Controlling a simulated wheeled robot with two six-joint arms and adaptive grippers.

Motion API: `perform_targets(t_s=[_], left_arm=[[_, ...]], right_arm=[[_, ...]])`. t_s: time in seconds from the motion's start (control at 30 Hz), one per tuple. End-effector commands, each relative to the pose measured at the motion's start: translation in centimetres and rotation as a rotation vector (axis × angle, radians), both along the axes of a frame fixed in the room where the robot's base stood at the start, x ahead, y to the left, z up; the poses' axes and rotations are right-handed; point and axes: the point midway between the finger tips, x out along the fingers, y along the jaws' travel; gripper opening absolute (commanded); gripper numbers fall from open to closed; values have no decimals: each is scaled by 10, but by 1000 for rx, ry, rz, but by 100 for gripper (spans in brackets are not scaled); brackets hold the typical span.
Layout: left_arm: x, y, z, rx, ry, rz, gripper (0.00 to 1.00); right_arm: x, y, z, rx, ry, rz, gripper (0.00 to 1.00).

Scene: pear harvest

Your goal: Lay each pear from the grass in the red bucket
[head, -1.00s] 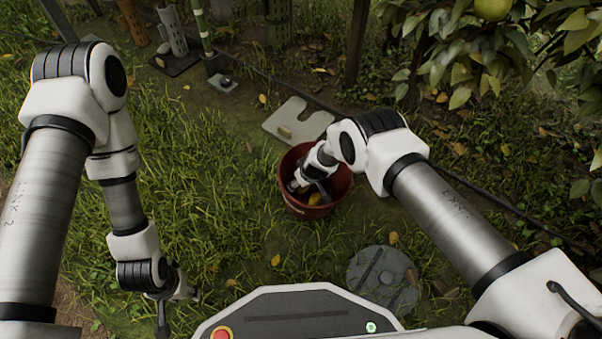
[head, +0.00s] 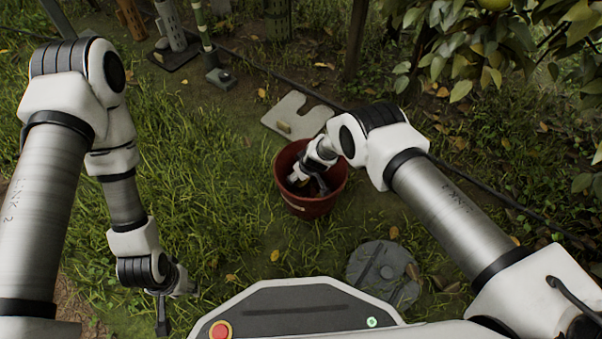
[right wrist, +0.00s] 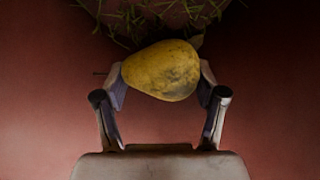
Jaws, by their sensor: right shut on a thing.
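The red bucket (head: 312,207) stands on the grass in front of me in the head view. My right gripper (head: 315,187) reaches down inside it. In the right wrist view, my right gripper (right wrist: 160,82) is shut on a yellow pear (right wrist: 163,70) with dark blotches, one finger on each side. The red bucket wall (right wrist: 50,95) surrounds it there. The pear is not clear in the head view. My left gripper (head: 165,315) hangs low over the grass at the lower left, away from the bucket. Its finger opening cannot be made out.
Leafy branches with a fruit (head: 494,3) hang at the upper right. Posts on bases (head: 172,55) stand at the upper left. Grass between is open.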

Motion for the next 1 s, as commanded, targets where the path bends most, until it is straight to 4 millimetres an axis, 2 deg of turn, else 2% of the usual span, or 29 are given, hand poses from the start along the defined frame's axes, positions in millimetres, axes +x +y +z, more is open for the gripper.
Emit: perform_targets(t_s=[0.47,0.5,0.57,0.6,1.0], left_arm=[[0,0,-4,0,0,0,40],[0,0,-4,0,0,0,40],[0,0,-4,0,0,0,40],[0,0,-4,0,0,0,40],[0,0,-4,0,0,0,40]], right_arm=[[0,0,-4,0,0,0,33],[0,0,-4,0,0,0,74],[0,0,-4,0,0,0,95],[0,0,-4,0,0,0,100],[0,0,-4,0,0,0,100]])
